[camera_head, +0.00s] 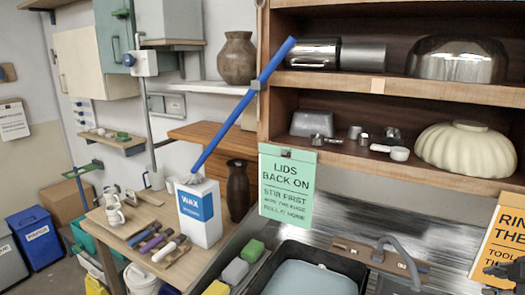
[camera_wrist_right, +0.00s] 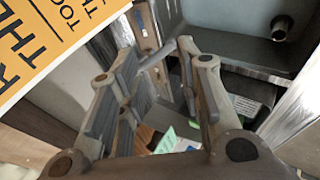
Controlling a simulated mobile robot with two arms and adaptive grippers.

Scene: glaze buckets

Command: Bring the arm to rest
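My right gripper (camera_head: 507,271) shows as a dark shape at the lower right edge of the head view, in front of the orange sign and partly cut off. In the right wrist view the right gripper (camera_wrist_right: 168,65) has its two fingers apart, with nothing seen held between them. My left gripper and left arm are not in view.
An orange sign (camera_head: 500,240) hangs close to the right gripper; it also shows in the right wrist view (camera_wrist_right: 50,45). A sink with a tap (camera_head: 400,255) and a pale blue tub (camera_head: 310,280) lie left of the gripper. Wooden shelves (camera_head: 390,85) stand above.

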